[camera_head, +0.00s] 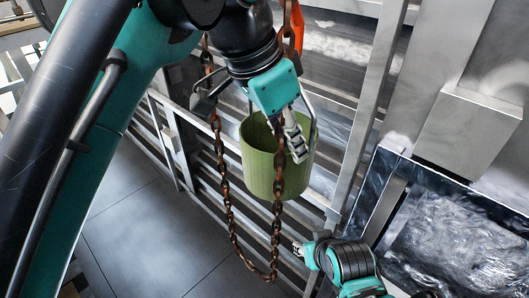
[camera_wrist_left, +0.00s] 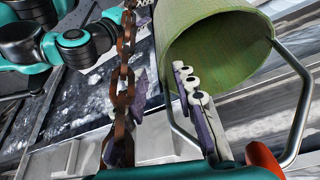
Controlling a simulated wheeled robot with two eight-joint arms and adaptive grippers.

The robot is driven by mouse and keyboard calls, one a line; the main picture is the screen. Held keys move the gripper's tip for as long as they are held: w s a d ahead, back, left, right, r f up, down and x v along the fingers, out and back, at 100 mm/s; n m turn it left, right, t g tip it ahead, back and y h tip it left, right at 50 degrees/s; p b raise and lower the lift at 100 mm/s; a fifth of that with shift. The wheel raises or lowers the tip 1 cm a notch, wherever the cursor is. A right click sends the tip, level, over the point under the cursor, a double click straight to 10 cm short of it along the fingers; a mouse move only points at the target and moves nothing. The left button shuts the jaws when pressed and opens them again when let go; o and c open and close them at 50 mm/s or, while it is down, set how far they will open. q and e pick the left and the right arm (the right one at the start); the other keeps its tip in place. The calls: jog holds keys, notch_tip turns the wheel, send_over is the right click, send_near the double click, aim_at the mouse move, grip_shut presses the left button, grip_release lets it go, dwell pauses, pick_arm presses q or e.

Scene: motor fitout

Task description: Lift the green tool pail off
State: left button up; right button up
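The green tool pail (camera_head: 262,168) hangs upright in the middle of the head view, beside the metal rails. In the left wrist view the pail (camera_wrist_left: 222,52) shows its open mouth and its silver bail handle (camera_wrist_left: 301,105). My left gripper (camera_head: 294,138) points down at the pail's rim in the head view. In the left wrist view its fingers (camera_wrist_left: 165,110) stand apart, one across the pail's mouth, the other near the chain. Whether they touch the pail or handle is unclear. My right gripper (camera_head: 298,249) is low, below the pail; its fingers are too small to read.
A rusty chain (camera_head: 233,215) hangs in a loop in front of the pail and close to my left gripper. An orange part (camera_head: 297,27) shows above. Metal rails (camera_head: 172,140) stand behind. A metal-framed panel (camera_head: 455,240) is at right. The dark floor (camera_head: 150,240) at lower left is clear.

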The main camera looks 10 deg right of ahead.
aim_at(304, 180)
pick_arm(q)
jog(key=x, duration=0.7)
jog(key=shift+f, duration=0.25)
jog(key=shift+c, duration=0.2)
grip_shut()
